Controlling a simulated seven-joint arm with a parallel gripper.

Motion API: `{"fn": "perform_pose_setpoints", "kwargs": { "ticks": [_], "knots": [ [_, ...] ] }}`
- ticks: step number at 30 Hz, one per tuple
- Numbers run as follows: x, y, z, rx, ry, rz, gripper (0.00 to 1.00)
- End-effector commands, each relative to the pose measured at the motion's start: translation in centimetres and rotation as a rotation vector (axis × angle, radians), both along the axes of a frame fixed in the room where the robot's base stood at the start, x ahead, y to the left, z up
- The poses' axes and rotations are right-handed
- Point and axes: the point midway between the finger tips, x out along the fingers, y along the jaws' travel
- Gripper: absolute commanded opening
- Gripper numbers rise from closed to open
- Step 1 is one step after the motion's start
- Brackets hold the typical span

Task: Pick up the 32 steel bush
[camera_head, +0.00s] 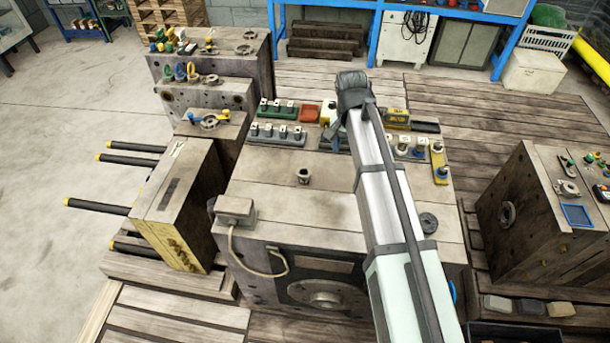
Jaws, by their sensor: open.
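Two racks hold short posts with pale tops, a rear rack (285,112) and a front rack (278,140), on top of the large steel mould block (270,190). More pale-topped pieces (402,149) stand right of my arm. A small dark bush-like piece (304,176) stands alone on the bare block top. No size marks are legible, so I cannot tell which piece is the 32 steel bush. My gripper (334,130) shows only as a small dark shape beside the racks, open, with nothing seen in it; my arm partly hides it.
A red tray (309,113) sits by the racks and a yellow bar (439,162) at the right. A grey box (235,209) with a cable and a dark round knob (428,222) stand near the front edge. The block's middle is mostly clear.

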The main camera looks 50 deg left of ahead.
Motion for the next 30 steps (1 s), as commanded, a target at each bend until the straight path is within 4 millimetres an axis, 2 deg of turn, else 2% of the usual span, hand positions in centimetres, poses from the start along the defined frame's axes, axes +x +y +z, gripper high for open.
{"fn": "perform_pose_setpoints", "kwargs": {
  "ticks": [1, 3, 6, 10, 13, 16, 30],
  "knots": [
    [-1.9, 1.8, 0.7, 0.013, 0.005, 0.011, 0.67],
    [-4.2, 3.6, 1.5, 0.03, 0.016, 0.018, 0.67],
    [-6.9, 5.4, 2.3, 0.046, 0.028, 0.026, 0.67],
    [-9.1, 6.8, 3.1, 0.06, 0.039, 0.031, 0.67],
    [-9.9, 7.2, 3.1, 0.064, 0.043, 0.033, 0.67],
    [-10.1, 7.3, 2.3, 0.064, 0.045, 0.032, 0.67],
    [-9.9, 7.3, -4.4, 0.064, 0.044, 0.033, 0.67]
  ]
}}
